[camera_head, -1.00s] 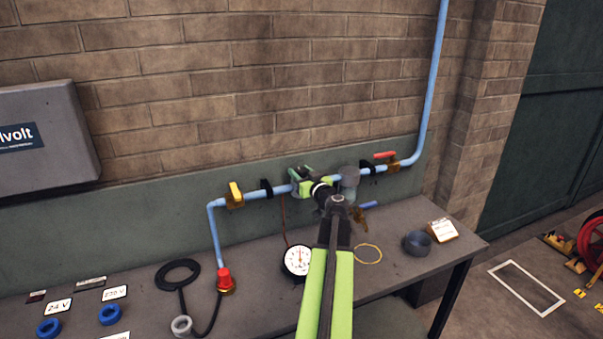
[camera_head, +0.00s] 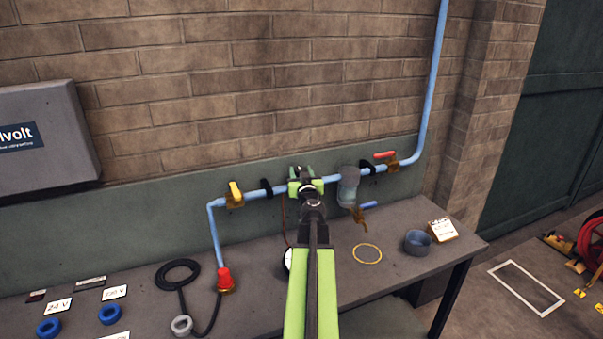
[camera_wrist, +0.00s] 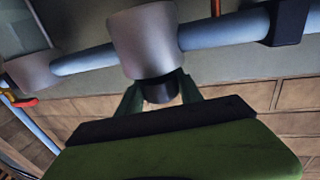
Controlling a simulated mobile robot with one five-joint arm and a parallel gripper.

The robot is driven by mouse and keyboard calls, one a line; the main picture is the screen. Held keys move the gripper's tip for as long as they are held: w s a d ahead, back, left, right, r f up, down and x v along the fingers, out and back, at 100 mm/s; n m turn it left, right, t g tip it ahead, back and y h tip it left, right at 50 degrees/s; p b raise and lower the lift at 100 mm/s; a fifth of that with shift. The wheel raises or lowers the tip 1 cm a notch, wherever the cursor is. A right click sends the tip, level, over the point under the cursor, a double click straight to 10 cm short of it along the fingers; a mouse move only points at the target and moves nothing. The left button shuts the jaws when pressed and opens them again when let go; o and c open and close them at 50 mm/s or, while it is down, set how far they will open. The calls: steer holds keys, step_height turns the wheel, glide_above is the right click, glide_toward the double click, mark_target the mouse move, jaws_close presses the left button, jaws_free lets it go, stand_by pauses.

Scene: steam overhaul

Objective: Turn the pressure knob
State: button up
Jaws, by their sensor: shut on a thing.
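The black pressure knob (camera_wrist: 160,90) sticks out of a grey cylindrical body (camera_wrist: 143,40) on the blue pipe in the wrist view. My gripper (camera_wrist: 161,94) has its two dark green fingers on either side of the knob, shut on it. In the head view my gripper (camera_head: 306,186) is at the middle of the pipe run and hides the knob. The white dial gauge (camera_head: 288,259) on the bench is mostly hidden behind my arm.
The blue pipe (camera_head: 431,95) runs along the wall, with a yellow-handled valve (camera_head: 235,193) on the left and a red-handled valve (camera_head: 385,155) on the right.

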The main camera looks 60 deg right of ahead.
steer(key=shift+m+g+h, duration=1)
steer(key=shift+m+g, duration=0.1)
steer(key=shift+g, duration=0.3)
steer(key=shift+s, duration=0.1)
steer(key=o, duration=1.4)
